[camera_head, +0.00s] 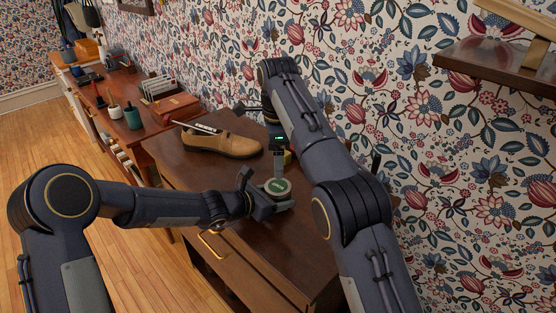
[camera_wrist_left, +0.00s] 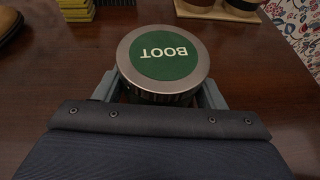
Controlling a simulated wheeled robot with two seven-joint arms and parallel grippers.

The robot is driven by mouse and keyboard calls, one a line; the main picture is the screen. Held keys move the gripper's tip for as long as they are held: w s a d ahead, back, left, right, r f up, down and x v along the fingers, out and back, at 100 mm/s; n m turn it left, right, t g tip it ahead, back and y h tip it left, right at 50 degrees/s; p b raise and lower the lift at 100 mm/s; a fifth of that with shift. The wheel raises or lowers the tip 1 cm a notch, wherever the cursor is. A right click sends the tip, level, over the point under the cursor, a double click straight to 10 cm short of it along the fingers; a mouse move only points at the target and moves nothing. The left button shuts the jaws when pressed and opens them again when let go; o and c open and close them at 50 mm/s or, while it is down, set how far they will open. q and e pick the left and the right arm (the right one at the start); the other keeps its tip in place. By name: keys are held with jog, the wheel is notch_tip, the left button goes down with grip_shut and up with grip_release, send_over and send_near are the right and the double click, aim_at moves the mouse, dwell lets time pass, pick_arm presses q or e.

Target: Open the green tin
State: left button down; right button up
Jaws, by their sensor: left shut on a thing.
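The green tin (camera_head: 277,187) stands upright on the dark wooden desk (camera_head: 225,183). It has a round silver-rimmed lid with a green disc reading BOOT, upside down in the left wrist view (camera_wrist_left: 165,55). The lid sits on top of the tin. My left gripper (camera_head: 273,192) is shut on the tin, with a finger on each side of it in the left wrist view. My right gripper (camera_head: 279,150) is just behind the tin in the head view. Its fingers are too small and overlapped to read, and it does not show in the left wrist view.
A tan shoe (camera_head: 222,143) lies behind and left of the tin. A yellow striped stack (camera_wrist_left: 75,10) and brown round containers (camera_wrist_left: 236,7) stand beyond the tin. The papered wall (camera_head: 340,40) runs along the back.

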aim_at(278, 185)
jog(key=shift+f, duration=4)
jog(key=c, duration=0.8)
jog(key=n, duration=1.9)
jog(key=shift+r+n, duration=0.1)
jog(key=shift+n, duration=0.2)
